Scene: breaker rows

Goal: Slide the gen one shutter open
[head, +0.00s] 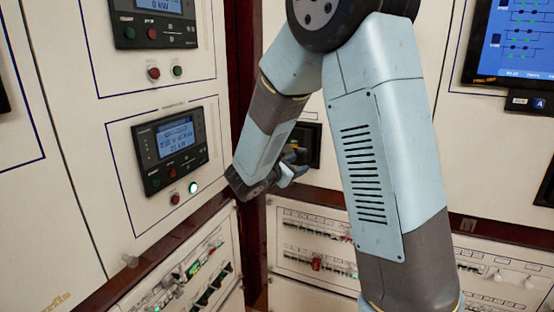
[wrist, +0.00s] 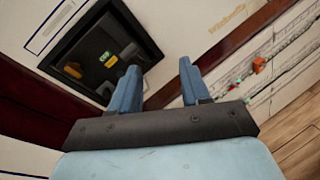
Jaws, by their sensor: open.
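A dark square recessed unit (wrist: 100,52) is set in a white panel in the wrist view. An orange-yellow piece (wrist: 73,70), a smaller yellow piece and a small green label show on its face. I cannot read a name on it, so I cannot tell if it is the gen one shutter. In the head view a dark unit (head: 313,146) is partly hidden behind my arm and gripper. My gripper (wrist: 158,78) is open, with nothing between its two blue fingers. It is in front of the panel, with the unit to its upper left. In the head view my gripper (head: 298,172) is small and partly hidden.
A display module (head: 172,148) with a lit green lamp (head: 193,187) is on the left cabinet. Breaker rows (head: 312,232) with a red piece (head: 317,264) are below. A large screen (head: 515,42) is at upper right. Wooden floor (wrist: 295,145) shows at lower right in the wrist view.

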